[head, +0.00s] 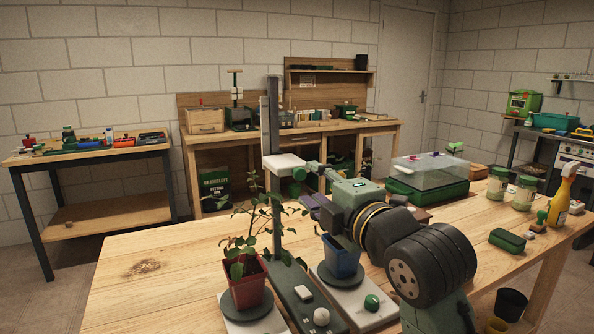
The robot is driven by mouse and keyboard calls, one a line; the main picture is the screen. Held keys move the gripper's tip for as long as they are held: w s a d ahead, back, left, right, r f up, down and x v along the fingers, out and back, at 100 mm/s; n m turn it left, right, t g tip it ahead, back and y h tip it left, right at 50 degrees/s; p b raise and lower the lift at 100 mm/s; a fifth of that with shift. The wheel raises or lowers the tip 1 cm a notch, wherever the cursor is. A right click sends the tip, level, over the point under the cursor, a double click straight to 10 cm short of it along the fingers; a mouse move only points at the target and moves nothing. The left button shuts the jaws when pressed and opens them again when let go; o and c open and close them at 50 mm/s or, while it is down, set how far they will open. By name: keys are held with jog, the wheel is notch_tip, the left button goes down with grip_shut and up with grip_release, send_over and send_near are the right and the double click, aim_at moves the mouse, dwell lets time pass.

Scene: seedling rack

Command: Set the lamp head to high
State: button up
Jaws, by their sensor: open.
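The lamp head (283,162), a pale block with a green knob (298,174) on its right side, sits partway up a dark upright post (269,125) on the near bench. Post shows above and below it. My gripper (309,171) reaches in from the right at the height of the lamp head, with its fingertips at the green knob. The gripper is open. Whether the fingers touch the knob or only stand around it I cannot tell. The fingers are small and partly overlap the knob.
A red pot (246,289) with a leafy seedling stands left of the post, and a blue pot (341,259) right of it. A clear-lidded green propagator (428,171), jars (497,183) and a yellow spray bottle (560,199) stand further right. The bench's left part is clear.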

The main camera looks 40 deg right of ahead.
aim_at(301, 174)
jog(key=p+x, duration=0.1)
jog(key=x, duration=0.5)
jog(key=shift+w, duration=0.35)
grip_shut()
dwell(0.5)
jog(key=shift+r+p, duration=0.1)
jog(key=shift+p, duration=0.2)
